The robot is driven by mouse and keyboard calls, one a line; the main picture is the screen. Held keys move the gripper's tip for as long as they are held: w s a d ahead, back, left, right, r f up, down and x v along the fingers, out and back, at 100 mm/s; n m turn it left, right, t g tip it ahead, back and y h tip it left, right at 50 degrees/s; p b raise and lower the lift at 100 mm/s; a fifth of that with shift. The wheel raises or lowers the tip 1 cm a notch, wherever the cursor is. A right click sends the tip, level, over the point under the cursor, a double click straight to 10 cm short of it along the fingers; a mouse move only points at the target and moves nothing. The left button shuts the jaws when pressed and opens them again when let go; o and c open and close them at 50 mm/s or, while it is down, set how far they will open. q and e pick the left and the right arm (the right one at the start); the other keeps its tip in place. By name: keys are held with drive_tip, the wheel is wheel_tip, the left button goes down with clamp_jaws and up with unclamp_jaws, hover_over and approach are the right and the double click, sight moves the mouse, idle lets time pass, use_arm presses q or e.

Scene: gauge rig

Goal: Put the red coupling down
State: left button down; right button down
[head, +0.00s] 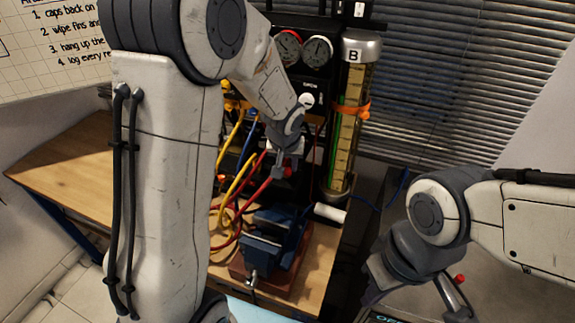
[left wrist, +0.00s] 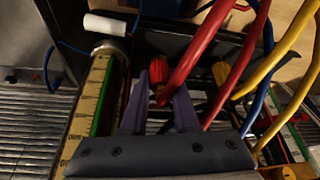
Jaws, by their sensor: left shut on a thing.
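My left gripper (head: 286,160) is in front of the dark gauge rig, shut on the red coupling (head: 281,172) at the end of a red hose. In the left wrist view the red coupling (left wrist: 162,94) sits between the two fingers of my left gripper (left wrist: 160,100), and the red hose (left wrist: 196,52) rises beside it. The fingers and arm hide part of the coupling in the head view. My right gripper (head: 454,292) is low at the right, and its jaw opening is not clear.
A blue vise (head: 272,240) stands on the wooden bench (head: 315,275) below my left gripper. Yellow, red and blue hoses (head: 234,182) hang to its left. A gauge column marked B (head: 352,125) stands to the right. A white cylinder (head: 329,212) lies near the vise.

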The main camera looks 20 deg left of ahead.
use_arm(q)
drive_tip(key=shift+f, duration=0.4)
drive_tip(key=shift+f, duration=0.15)
drive_tip(key=c, duration=0.7)
unclamp_jaws()
